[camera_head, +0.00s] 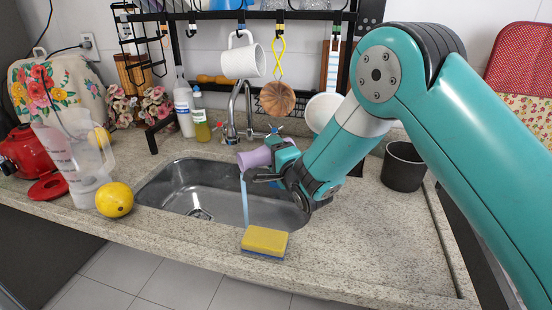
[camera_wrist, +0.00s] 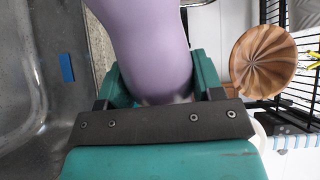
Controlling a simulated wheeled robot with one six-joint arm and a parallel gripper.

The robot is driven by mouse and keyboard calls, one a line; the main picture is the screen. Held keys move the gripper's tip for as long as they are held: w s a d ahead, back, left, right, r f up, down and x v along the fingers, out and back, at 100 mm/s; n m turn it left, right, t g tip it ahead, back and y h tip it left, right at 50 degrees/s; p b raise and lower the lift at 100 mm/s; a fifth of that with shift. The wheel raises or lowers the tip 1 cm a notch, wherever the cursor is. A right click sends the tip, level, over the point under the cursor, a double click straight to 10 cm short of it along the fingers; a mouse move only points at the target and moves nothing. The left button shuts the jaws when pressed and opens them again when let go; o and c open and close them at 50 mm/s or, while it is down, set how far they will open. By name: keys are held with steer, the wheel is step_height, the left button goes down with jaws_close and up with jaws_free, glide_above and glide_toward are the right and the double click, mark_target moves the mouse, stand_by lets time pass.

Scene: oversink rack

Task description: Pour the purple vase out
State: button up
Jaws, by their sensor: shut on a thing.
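The purple vase (camera_head: 254,158) lies tipped on its side over the sink (camera_head: 222,192), its mouth toward the left. A thin light-blue stream (camera_head: 245,203) drops from its mouth into the sink. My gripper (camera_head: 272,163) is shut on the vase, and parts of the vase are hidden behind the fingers. In the wrist view the vase (camera_wrist: 150,45) sits between both fingers. A small blue patch (camera_wrist: 66,67) shows over the grey sink there; I cannot tell if it is the stream.
A yellow sponge (camera_head: 265,241) lies on the front counter edge. The faucet (camera_head: 233,115) stands behind the sink. A white mug (camera_head: 243,59) and a wooden mold (camera_head: 277,98) hang above. A clear pitcher (camera_head: 80,165) and lemon (camera_head: 115,199) stand left, a black cup (camera_head: 403,166) right.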

steer(key=shift+a+r+n, duration=0.1)
steer(key=shift+r+n, duration=0.05)
steer(key=shift+n, duration=0.25)
steer(key=shift+b, duration=0.55)
steer(key=shift+m+b, duration=0.45)
steer(key=shift+m, duration=0.05)
steer(key=m+b, duration=0.2)
steer(key=b, duration=0.1)
steer(key=shift+r, duration=0.1)
steer(key=m+b, duration=0.1)
steer(key=b, duration=0.1)
steer(key=m+b, duration=0.1)
steer(key=m, duration=0.1)
steer(key=shift+r+b, duration=0.3)
steer(key=shift+b, duration=0.1)
steer(key=shift+r+m, duration=0.2)
steer(key=shift+m, duration=0.4)
